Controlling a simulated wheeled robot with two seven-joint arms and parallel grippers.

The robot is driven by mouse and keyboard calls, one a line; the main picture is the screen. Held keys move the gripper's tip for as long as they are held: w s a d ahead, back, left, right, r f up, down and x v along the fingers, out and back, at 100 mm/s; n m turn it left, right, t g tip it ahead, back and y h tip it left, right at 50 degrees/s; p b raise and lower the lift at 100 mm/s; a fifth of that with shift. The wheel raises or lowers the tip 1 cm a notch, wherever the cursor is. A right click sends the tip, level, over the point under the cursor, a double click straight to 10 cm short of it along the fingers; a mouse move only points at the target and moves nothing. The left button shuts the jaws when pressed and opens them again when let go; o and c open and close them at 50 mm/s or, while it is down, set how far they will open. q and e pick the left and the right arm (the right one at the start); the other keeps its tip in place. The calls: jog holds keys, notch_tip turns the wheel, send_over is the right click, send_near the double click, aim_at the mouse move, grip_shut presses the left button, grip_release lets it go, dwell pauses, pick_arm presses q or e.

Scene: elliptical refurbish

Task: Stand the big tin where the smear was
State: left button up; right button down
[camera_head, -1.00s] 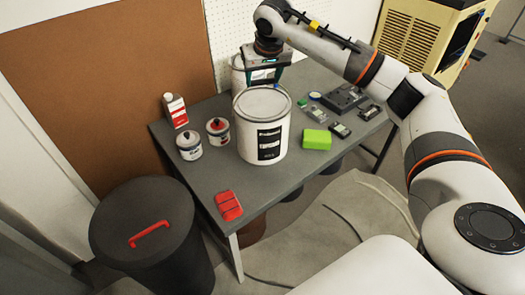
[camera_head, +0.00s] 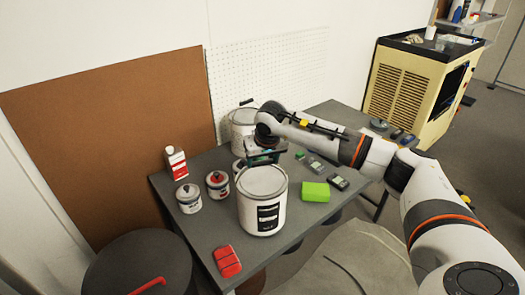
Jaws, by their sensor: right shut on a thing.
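The big tin (camera_head: 262,205), white with a grey lid and a black-and-white label, is upright at the middle of the grey table (camera_head: 218,225). My right gripper (camera_head: 264,158) is shut on its far upper edge; the fingertips are mostly hidden by the tin and the wrist. The tin's base looks at or very near the table top; I cannot tell if it touches. No smear shows; the tin may hide part of the surface. My left gripper is out of view.
A second white tin (camera_head: 242,122) stands behind my gripper. Two small tins (camera_head: 188,198) and a red-and-white bottle (camera_head: 176,163) are at left. A red block (camera_head: 227,261) lies in front, a green sponge (camera_head: 315,192) and several small devices at right. A dark bin (camera_head: 140,265) stands front left.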

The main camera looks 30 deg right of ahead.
jog(key=shift+w+f, duration=0.15)
jog(key=shift+f, duration=0.2)
jog(key=c, duration=0.6)
grip_release()
jog(key=shift+s+f, duration=0.2)
jog(key=shift+f, duration=0.15)
jog(key=shift+o, duration=1.4)
jog(key=shift+a, duration=0.1)
jog(key=shift+s+r, duration=0.1)
jog(key=shift+r, duration=0.05)
jog(key=shift+s+r, duration=0.1)
jog(key=shift+r, duration=0.35)
jog(key=b+v, duration=0.2)
jog(key=v, duration=0.9)
jog(key=shift+b, duration=0.3)
jog(key=shift+s+a+f, duration=0.1)
